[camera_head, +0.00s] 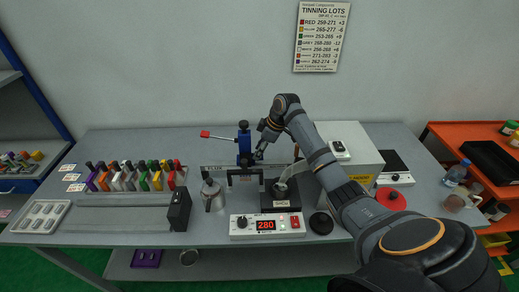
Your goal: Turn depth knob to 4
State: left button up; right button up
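A blue and black upright fixture (244,150) stands behind the controller, with a dark blue knob-like top (243,125) and a red-tipped lever (205,134) out to the left. I cannot read any depth scale, so which part is the depth knob is unclear. My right gripper (260,153) points down just right of this fixture. It is small and dark, and I cannot tell whether its fingers touch the fixture or are closed. My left gripper is not in view.
A white controller (267,226) showing 280 has a black knob and red switch. A black-based pot (281,193), a metal jug (212,195) and a rack of coloured tools (132,178) stand nearby. A beige box (360,168) is behind my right arm.

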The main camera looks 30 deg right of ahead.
grip_shut()
jog(key=shift+r, duration=0.1)
jog(key=shift+w+n+g, duration=0.1)
jog(key=shift+n+g, duration=0.2)
jog(key=shift+n, duration=0.5)
jog(key=shift+w+d+n+g+y, duration=0.1)
jog(key=shift+n+g+y, duration=0.25)
jog(key=shift+n, duration=0.7)
jog(key=shift+w+n+g+y, duration=0.1)
jog(key=shift+n+g+y, duration=0.2)
jog(key=shift+n, duration=0.75)
jog(key=shift+o, duration=0.2)
grip_release()
jog(key=shift+s, duration=0.1)
